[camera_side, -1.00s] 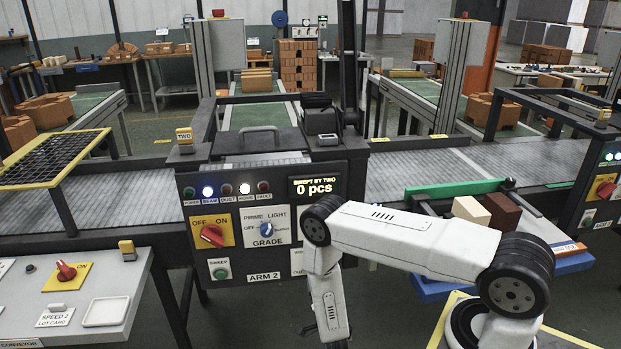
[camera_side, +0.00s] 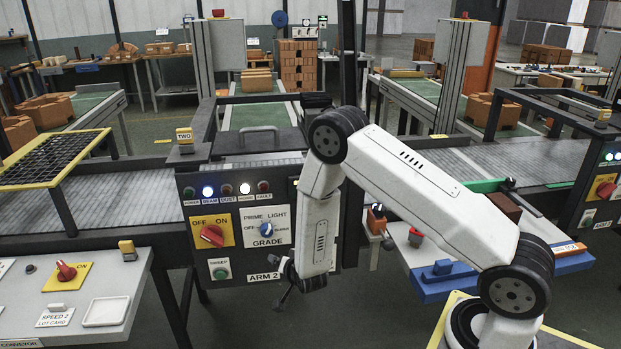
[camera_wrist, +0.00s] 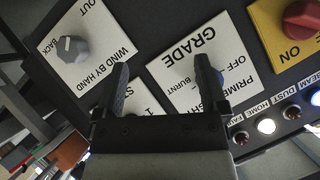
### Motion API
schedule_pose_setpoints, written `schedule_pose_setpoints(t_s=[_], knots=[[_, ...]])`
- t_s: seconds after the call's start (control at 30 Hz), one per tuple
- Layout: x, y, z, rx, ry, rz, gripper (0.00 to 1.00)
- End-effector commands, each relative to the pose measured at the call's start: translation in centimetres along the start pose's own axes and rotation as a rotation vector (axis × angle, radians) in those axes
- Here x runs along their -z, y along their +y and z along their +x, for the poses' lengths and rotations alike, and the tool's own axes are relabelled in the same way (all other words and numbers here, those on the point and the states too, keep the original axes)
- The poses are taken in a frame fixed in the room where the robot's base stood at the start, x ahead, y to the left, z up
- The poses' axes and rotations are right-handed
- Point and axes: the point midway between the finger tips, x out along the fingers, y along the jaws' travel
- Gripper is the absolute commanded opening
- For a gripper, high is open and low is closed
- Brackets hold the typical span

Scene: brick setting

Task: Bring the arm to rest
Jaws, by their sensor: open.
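My gripper (camera_side: 288,282) hangs at the end of my white arm, in front of the lower part of the ARM 2 control panel (camera_side: 233,232). In the wrist view my gripper (camera_wrist: 162,85) has its two dark fingers spread apart with nothing between them. Behind them lies the panel face, with the GRADE dial (camera_wrist: 218,82), the WIND BY HAND knob (camera_wrist: 72,48) and the red OFF/ON switch (camera_wrist: 302,20). I cannot tell the exact gap between the fingers and the panel. In the side view my arm covers the panel's right part and its display.
A conveyor belt (camera_side: 110,199) runs behind the panel. A white control desk (camera_side: 75,285) stands at left. Open floor (camera_side: 225,325) shows below the panel.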

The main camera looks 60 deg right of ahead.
Motion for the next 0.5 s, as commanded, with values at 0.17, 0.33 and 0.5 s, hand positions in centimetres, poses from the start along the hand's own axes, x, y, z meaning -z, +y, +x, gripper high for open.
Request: schedule_pose_setpoints(t_s=[0.17, 0.33, 0.5], knots=[[0.9, -2.5, -2.3, 0.01, -0.133, -0.086, 0.92], [1.5, -4.1, -4.9, 0.021, -0.258, -0.183, 0.92], [2.1, -5.2, -8.1, 0.035, -0.377, -0.293, 0.92]])
